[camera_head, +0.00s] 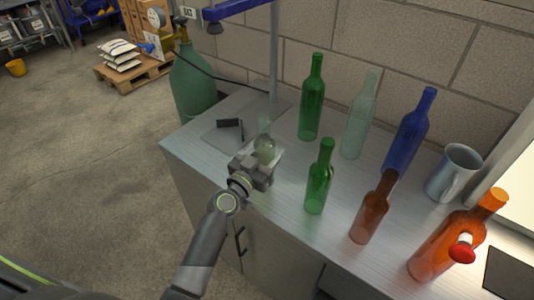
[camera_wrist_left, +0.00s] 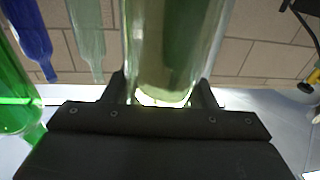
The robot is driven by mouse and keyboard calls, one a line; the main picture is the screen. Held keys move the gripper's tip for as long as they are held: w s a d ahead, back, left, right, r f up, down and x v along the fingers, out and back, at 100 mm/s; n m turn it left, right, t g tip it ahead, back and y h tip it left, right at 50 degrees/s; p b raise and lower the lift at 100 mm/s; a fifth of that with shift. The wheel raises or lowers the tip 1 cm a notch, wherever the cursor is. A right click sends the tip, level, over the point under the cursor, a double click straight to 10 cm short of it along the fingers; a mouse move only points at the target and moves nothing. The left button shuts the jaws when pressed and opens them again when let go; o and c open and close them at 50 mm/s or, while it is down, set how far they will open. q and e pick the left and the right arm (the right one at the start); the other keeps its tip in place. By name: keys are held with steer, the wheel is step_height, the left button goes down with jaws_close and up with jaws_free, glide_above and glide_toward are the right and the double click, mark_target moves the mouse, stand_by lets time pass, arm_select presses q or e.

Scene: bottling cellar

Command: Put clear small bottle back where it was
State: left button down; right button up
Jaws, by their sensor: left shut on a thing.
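The clear small bottle (camera_head: 264,148) is in my left gripper (camera_head: 258,160), over the left part of the counter. In the left wrist view the clear bottle (camera_wrist_left: 172,45) fills the middle, with a dark finger of my left gripper (camera_wrist_left: 165,95) on each side of it. The gripper is shut on it. The bottle looks upright in the head view. Its lower part is partly hidden by the gripper, and I cannot tell whether its base touches the counter. My right gripper is not in view.
On the counter (camera_head: 290,222) stand a tall green bottle (camera_head: 310,105), a small green bottle (camera_head: 320,180), a tall clear bottle (camera_head: 357,120), a blue bottle (camera_head: 408,137), a brown bottle (camera_head: 371,212), an orange bottle (camera_head: 447,243) and a grey mug (camera_head: 454,172). A dark stand (camera_head: 230,126) is close behind left.

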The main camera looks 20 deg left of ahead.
arm_select(q)
steer(key=shift+f, duration=0.3)
